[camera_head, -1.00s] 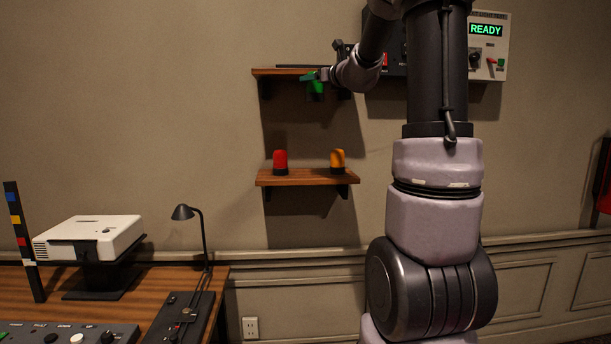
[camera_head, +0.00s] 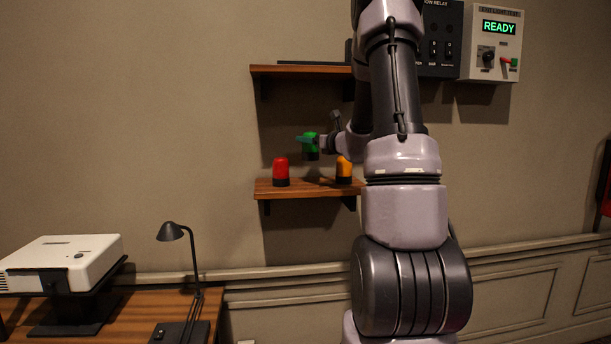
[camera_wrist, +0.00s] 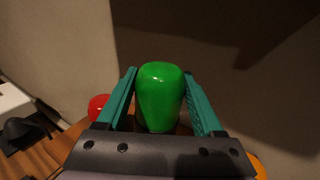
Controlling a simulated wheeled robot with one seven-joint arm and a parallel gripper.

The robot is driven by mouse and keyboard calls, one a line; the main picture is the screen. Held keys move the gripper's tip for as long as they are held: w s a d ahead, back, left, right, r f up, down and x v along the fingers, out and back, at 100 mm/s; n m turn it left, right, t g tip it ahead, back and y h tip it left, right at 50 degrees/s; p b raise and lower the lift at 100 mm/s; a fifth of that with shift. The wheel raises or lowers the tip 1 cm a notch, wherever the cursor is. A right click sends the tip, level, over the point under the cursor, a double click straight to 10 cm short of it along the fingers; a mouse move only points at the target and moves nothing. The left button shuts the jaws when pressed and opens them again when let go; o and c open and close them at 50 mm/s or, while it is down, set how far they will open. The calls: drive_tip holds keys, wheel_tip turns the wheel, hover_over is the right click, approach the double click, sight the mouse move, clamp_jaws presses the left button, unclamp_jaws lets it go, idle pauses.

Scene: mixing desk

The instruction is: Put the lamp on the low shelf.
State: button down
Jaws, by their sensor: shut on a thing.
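A green lamp (camera_head: 310,143) with a dark base is held upright by my gripper (camera_head: 308,141), above the low shelf (camera_head: 310,188). In the wrist view the green lamp (camera_wrist: 160,95) stands between the two teal fingers of my gripper (camera_wrist: 162,92), which are shut on it. Its base is mostly hidden there. A red lamp (camera_head: 281,170) stands on the low shelf at left, and an orange lamp (camera_head: 344,168) stands at right, partly behind my arm. The green lamp is between them in the picture, apart from the shelf board.
An upper shelf (camera_head: 300,70) is above my gripper. A desk lamp (camera_head: 172,233) and a white projector (camera_head: 65,262) stand on the desk (camera_head: 135,314) at lower left. A READY panel (camera_head: 492,45) hangs on the wall at upper right.

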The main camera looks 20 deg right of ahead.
wheel_tip(320, 180, down, 8)
drive_tip(key=shift+f, duration=0.1)
idle(0.4)
unclamp_jaws()
drive_tip(key=shift+f, duration=0.15)
